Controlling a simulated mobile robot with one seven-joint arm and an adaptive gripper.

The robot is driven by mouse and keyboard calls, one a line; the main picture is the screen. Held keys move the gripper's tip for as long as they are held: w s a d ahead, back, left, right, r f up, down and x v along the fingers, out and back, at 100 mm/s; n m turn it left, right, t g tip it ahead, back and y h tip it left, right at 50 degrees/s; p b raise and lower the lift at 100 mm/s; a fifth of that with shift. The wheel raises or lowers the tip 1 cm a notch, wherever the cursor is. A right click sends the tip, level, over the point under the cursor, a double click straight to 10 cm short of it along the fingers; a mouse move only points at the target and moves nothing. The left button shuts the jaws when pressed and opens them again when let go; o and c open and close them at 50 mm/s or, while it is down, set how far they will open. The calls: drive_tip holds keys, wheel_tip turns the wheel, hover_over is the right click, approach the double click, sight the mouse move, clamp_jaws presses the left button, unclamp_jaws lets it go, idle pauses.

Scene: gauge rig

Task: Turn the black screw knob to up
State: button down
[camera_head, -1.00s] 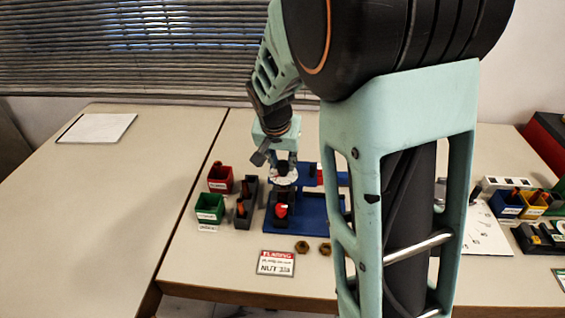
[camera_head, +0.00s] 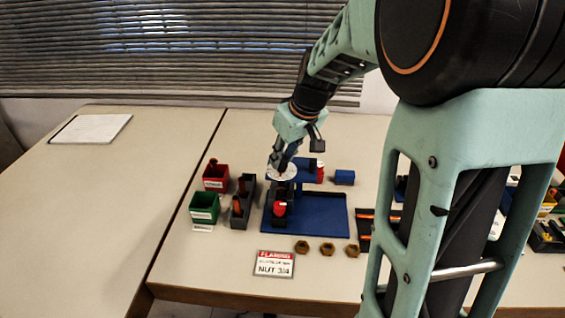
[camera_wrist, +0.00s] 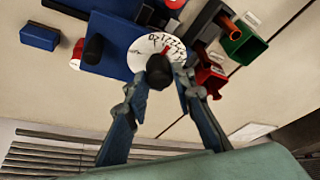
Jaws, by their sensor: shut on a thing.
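The black screw knob (camera_wrist: 158,72) stands at the lower edge of a white dial (camera_wrist: 148,46) with red and black marks in the wrist view. My gripper (camera_wrist: 161,79) has one finger on each side of the knob and is shut on it. In the head view my gripper (camera_head: 279,164) reaches down to the white dial (camera_head: 284,174) on top of the blue rig (camera_head: 325,212). The fingers hide the knob there. I cannot tell which way the knob points.
A red bin (camera_head: 215,177), a green bin (camera_head: 204,208) and a dark grey holder (camera_head: 243,203) stand left of the rig. Several brass nuts (camera_head: 327,249) and a sign (camera_head: 274,264) lie in front. A blue block (camera_head: 344,177) sits right. The left table is mostly clear.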

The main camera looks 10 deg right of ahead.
drive_tip(key=n+b, duration=0.1)
drive_tip(key=n, duration=0.1)
drive_tip(key=n+g+y+b, duration=0.1)
drive_tip(key=n, duration=0.1)
drive_tip(key=shift+w+d+n, duration=0.1)
drive_tip(key=shift+d+n, duration=0.05)
drive_tip(key=shift+n, duration=0.15)
drive_tip(key=n+g, duration=0.1)
drive_tip(key=n, duration=0.1)
drive_tip(key=n+y, duration=0.1)
drive_tip(key=n, duration=0.1)
drive_tip(key=shift+w+n+g, duration=0.1)
drive_tip(key=shift+n+g, duration=0.2)
drive_tip(key=shift+g, duration=0.1)
drive_tip(key=n+g+p, duration=0.1)
drive_tip(key=n, duration=0.1)
drive_tip(key=n+g+p, duration=0.1)
drive_tip(key=n+p, duration=0.1)
drive_tip(key=n, duration=0.1)
drive_tip(key=shift+w+r+y, duration=0.15)
drive_tip(key=shift+y, duration=0.15)
drive_tip(key=shift+n+g+p, duration=0.7)
drive_tip(key=shift+n+p, duration=0.45)
drive_tip(key=shift+n, duration=0.85)
drive_tip(key=shift+h, duration=0.4)
drive_tip(key=c, duration=1.7)
unclamp_jaws()
drive_tip(key=shift+o, duration=0.2)
